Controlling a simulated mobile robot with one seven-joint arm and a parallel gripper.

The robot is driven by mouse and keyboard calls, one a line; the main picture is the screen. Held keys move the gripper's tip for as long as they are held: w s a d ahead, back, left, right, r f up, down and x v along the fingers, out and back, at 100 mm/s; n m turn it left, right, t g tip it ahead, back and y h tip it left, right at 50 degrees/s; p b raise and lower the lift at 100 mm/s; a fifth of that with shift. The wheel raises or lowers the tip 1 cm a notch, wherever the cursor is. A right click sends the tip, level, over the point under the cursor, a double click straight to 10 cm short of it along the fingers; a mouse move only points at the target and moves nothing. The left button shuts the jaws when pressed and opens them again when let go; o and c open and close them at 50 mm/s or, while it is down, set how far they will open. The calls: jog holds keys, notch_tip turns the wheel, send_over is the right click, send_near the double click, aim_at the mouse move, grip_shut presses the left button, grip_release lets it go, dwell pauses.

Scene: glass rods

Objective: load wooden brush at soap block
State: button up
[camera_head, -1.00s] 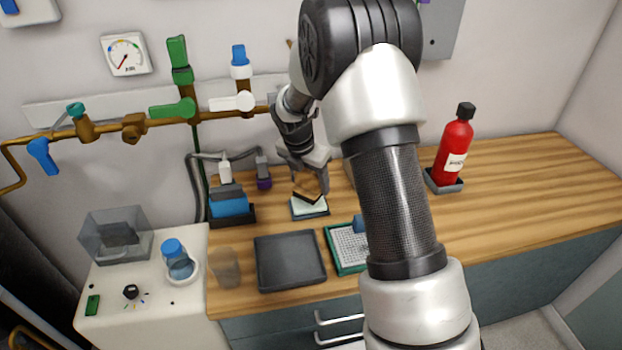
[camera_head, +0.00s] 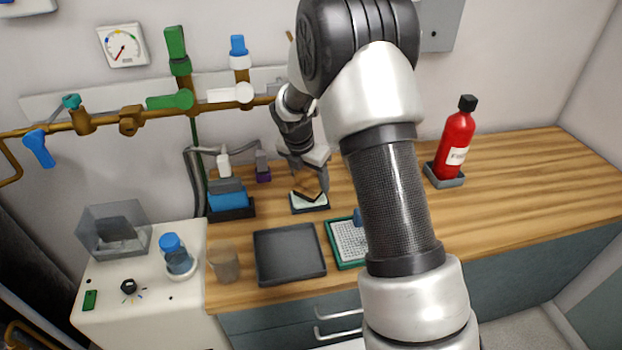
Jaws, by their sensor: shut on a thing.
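My gripper (camera_head: 308,178) is shut on the wooden brush (camera_head: 307,191), just over the soap block at the back of the wooden counter. The brush is a small light-brown piece with dark bristles along its lower edge, held tilted. The soap block (camera_head: 308,202) is pale and flat and sits on a dark tray. The brush's lower edge overlaps the soap in the view and looks to be at its surface; I cannot tell for sure whether they touch. My fingers partly hide the brush.
A dark empty tray (camera_head: 290,254) and a green-rimmed rack (camera_head: 348,242) stand in front. A blue item in a dark holder (camera_head: 230,202) is to the left. A clear beaker (camera_head: 224,262) stands near the front edge. A red bottle (camera_head: 456,145) is at right, with bare counter around it.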

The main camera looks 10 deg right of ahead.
jog(key=shift+f, duration=0.55)
dwell(1.6)
notch_tip(320, 180, up, 7)
jog(key=p, duration=0.6)
jog(key=shift+r, duration=0.15)
dwell(0.7)
